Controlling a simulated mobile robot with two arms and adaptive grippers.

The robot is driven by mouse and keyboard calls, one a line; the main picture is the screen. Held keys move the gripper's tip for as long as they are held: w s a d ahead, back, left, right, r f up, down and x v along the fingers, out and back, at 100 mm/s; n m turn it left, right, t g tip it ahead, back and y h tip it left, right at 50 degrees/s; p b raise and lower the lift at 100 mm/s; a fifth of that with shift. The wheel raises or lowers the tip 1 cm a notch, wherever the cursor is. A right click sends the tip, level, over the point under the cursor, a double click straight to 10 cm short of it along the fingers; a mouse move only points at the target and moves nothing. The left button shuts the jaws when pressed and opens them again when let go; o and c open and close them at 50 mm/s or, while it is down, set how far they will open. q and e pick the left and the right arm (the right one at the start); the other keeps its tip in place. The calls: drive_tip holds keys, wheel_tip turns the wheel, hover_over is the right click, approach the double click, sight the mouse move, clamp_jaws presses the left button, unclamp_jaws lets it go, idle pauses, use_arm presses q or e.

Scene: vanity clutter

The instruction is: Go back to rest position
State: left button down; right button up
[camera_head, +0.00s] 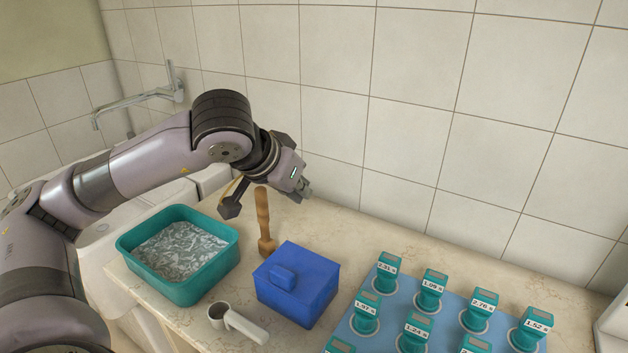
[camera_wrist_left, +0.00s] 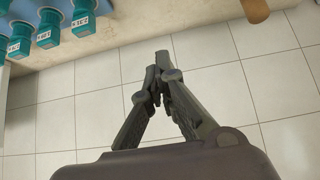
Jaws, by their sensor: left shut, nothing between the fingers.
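My left arm comes in from the left in the head view and reaches over the counter. My left gripper (camera_head: 304,188) is in the air near the tiled back wall, above and behind the blue box. In the left wrist view my left gripper (camera_wrist_left: 160,75) has its fingers together with nothing between them, and the tiled wall lies behind it. My right gripper is not in view.
A teal tub (camera_head: 130,258) of clear pieces, a wooden-handled tool (camera_head: 263,215), a lidded blue box (camera_head: 310,293) and a white scoop (camera_head: 243,325) stand on the counter. Several labelled teal items stand on a light blue mat (camera_head: 398,285) at right. A faucet (camera_head: 140,97) is at far left.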

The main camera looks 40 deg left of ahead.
use_arm(q)
drive_tip(key=s, duration=0.1)
drive_tip(key=s+f+b, duration=0.1)
drive_tip(key=s, duration=0.2)
drive_tip(key=shift+s+d+f, duration=0.1)
drive_tip(key=shift+s+f, duration=0.2)
drive_tip(key=shift+s, duration=0.1)
